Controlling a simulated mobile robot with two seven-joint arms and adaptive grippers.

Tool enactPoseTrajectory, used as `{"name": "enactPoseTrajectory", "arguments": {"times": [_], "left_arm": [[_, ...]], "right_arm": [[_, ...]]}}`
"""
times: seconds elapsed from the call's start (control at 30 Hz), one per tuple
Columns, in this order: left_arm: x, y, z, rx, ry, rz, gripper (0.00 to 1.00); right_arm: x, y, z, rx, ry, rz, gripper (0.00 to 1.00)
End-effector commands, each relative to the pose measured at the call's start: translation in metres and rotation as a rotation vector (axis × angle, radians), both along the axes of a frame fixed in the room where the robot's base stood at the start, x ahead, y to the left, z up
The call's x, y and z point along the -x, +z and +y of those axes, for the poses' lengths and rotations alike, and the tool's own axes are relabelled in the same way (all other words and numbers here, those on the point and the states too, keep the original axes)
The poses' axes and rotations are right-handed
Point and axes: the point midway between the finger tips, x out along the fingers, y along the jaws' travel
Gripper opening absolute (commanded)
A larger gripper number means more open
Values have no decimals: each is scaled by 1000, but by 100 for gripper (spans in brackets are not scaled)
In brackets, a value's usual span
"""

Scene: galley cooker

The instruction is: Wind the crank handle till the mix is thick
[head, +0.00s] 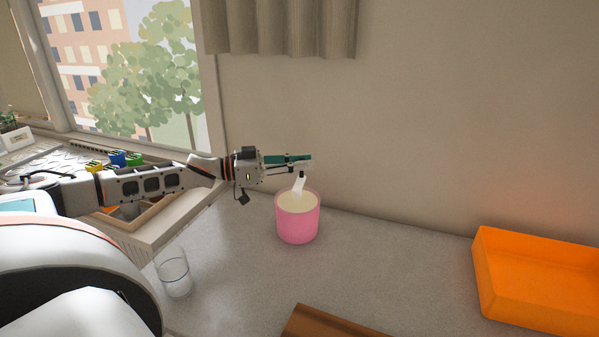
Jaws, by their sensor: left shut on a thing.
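A pink pot (297,224) stands upright on the grey counter and holds a pale cream mix (299,208). A whitish crank handle (299,185) with a dark joint near its top rises out of the mix. My left gripper (302,163) comes in from the left above the pot and is shut on the top of the crank handle, which its fingers partly hide. How thick the mix is cannot be told. My right gripper is not in view.
A clear glass (174,272) stands on the counter left of the pot. An orange tray (535,278) is at the right and a brown board (325,325) at the front edge. A wooden box (150,216) lies under my left arm. The wall is close behind the pot.

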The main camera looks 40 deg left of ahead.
Motion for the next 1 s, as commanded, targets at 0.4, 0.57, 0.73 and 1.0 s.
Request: {"name": "enactPoseTrajectory", "arguments": {"times": [0.4, 0.57, 0.73, 1.0], "left_arm": [[-7, -6, -10, 2, -205, 2, 0], [-8, -6, -15, 2, -286, 3, 0], [-8, -6, -19, 2, -365, 4, 0], [-8, -4, -24, 2, -454, 3, 0]], "right_arm": [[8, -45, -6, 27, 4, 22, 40], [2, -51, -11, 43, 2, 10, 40], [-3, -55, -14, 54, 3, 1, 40], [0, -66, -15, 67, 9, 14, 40]]}}
